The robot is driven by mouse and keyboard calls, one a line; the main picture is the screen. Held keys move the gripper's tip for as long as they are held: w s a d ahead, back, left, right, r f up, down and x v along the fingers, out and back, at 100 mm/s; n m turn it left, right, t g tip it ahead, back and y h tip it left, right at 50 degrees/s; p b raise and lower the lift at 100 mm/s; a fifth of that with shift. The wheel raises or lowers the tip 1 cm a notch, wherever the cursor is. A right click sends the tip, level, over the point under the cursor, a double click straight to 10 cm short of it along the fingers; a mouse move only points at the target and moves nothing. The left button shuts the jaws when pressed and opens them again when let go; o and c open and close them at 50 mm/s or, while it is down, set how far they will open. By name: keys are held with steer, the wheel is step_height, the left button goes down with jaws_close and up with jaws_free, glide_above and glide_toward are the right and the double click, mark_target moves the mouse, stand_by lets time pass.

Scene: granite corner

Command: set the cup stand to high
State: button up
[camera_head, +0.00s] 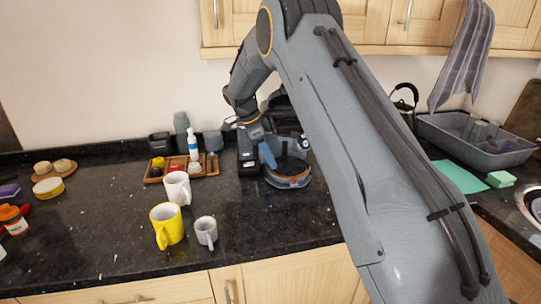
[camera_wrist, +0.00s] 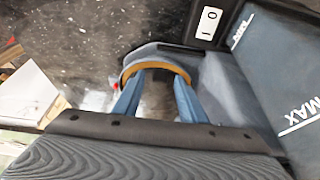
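The coffee machine (camera_head: 288,180) stands on the dark granite counter, largely hidden behind my arm. My gripper (camera_head: 270,157) is at its front left, with a blue finger showing. In the wrist view my gripper (camera_wrist: 160,80) has its two blue fingers apart. A curved tan-edged part (camera_wrist: 158,66), seemingly the cup stand, lies at the fingertips with a shiny grey surface below it. I cannot tell whether the fingers touch it. The stand's height cannot be made out.
A white mug (camera_head: 177,188), a yellow mug (camera_head: 166,226) and a small grey cup (camera_head: 206,232) stand left of the machine. A wooden tray (camera_head: 155,178) with bottles sits behind them. A grey basin (camera_head: 470,140) is at right. The front left counter has free room.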

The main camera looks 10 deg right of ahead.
steer(key=shift+f, duration=0.15)
jaws_close()
steer(key=shift+r, duration=2.55)
steer(key=shift+w, duration=0.1)
jaws_free()
